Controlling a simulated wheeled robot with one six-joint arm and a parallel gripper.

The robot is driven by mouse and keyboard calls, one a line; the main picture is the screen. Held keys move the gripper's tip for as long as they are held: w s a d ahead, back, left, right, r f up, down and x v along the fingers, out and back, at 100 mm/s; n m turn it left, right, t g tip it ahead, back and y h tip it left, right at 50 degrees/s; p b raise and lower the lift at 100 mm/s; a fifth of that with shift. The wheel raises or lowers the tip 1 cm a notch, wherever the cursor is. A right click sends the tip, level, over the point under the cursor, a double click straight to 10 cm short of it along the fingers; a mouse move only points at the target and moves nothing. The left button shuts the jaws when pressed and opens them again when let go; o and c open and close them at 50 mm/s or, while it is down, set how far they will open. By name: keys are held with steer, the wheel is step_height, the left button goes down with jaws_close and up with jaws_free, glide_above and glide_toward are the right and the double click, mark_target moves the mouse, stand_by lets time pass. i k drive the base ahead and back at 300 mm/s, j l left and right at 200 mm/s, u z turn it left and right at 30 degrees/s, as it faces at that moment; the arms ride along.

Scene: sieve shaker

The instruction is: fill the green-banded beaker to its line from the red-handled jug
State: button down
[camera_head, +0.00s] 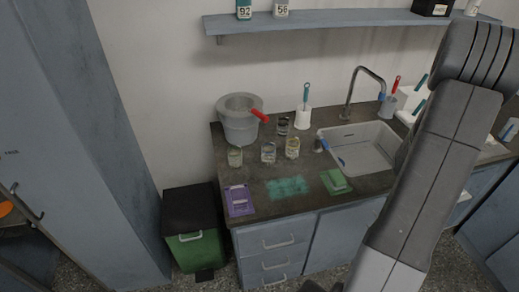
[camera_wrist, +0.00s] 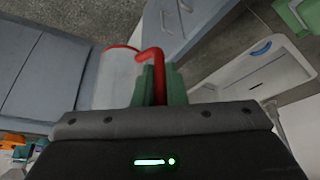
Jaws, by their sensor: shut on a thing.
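In the wrist view my gripper (camera_wrist: 158,88) has its green fingers shut on the red handle of a pale jug (camera_wrist: 115,75) with a red rim. The jug's inside and its liquid level are hidden. My gripper and the held jug are outside the head view, where only part of my arm shows. Several small glass beakers stand on the counter in the head view: one at the left (camera_head: 235,157), one in the middle (camera_head: 268,153), one at the right (camera_head: 292,148) and one behind (camera_head: 283,126). They are too small to tell which has a green band.
A grey bucket (camera_head: 239,122) with a red handle-like part stands at the counter's back left. A sink (camera_head: 365,150) with a tall tap is at the right.

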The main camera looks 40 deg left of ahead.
mark_target(235, 151)
steer(key=k+j+z, duration=0.15)
steer(key=j, duration=0.3)
steer(key=k+j+z, duration=0.1)
steer(key=k+j, duration=0.4)
steer(key=j, duration=0.2)
steer(key=k+j, duration=0.2)
steer(key=j, duration=0.2)
